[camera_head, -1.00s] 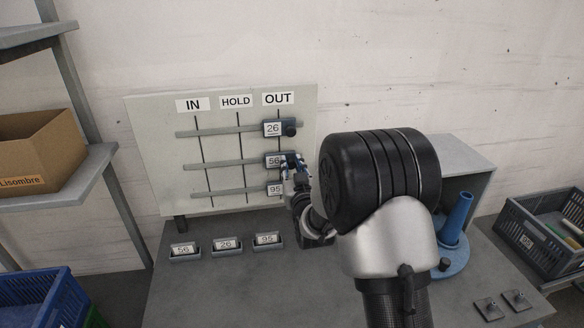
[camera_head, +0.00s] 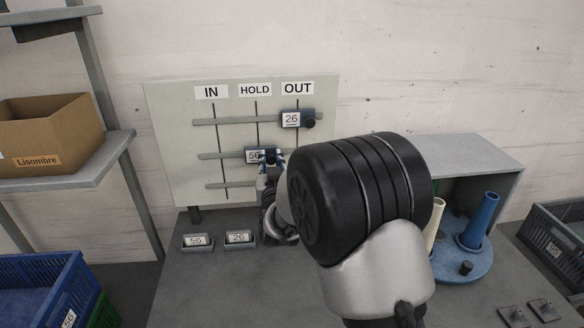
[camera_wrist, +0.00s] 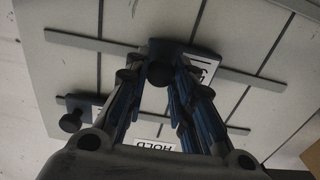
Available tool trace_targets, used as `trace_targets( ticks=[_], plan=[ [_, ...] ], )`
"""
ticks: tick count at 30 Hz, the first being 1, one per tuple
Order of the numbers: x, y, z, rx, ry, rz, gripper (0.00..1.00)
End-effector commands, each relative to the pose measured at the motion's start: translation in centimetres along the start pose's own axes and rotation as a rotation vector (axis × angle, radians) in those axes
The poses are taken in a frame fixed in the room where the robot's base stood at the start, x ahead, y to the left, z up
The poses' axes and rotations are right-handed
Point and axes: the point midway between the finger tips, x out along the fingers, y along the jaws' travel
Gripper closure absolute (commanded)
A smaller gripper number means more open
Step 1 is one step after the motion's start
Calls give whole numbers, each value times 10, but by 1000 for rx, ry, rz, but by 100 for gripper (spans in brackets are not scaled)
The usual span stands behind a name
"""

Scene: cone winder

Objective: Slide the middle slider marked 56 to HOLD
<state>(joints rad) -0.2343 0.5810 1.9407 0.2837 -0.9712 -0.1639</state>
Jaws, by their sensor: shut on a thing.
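The pale board (camera_head: 180,150) has columns IN, HOLD (camera_head: 255,90) and OUT (camera_head: 297,88). The middle slider marked 56 (camera_head: 253,156) sits on its rail at the HOLD line. My gripper (camera_head: 270,162) is shut on its dark knob; in the wrist view, the fingers (camera_wrist: 160,78) stand on both sides of the knob, with the slider body (camera_wrist: 172,48) behind. The top slider marked 26 (camera_head: 291,119) is at OUT and also shows in the wrist view (camera_wrist: 85,103). The bottom slider marked 95 is hidden behind my arm.
Small label holders marked 56 (camera_head: 197,241) and 26 (camera_head: 239,237) stand on the grey bench (camera_head: 215,290) below the board. A blue cone (camera_head: 482,215) on a round base stands to the right. A shelf with a cardboard box (camera_head: 50,132) is at the left.

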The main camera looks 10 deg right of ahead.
Motion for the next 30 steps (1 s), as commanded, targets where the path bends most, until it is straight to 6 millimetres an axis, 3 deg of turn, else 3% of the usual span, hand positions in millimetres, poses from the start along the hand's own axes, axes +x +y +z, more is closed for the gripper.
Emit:
trace_targets(
  ticks=[11,12,20,30],
  plan=[
    [0,-5,-1,1,-1,1,100],
    [0,-5,-1,1,-1,2,74],
    [0,-5,-1,1,-1,1,57],
    [-2,-5,0,1,-1,1,56]
  ],
)
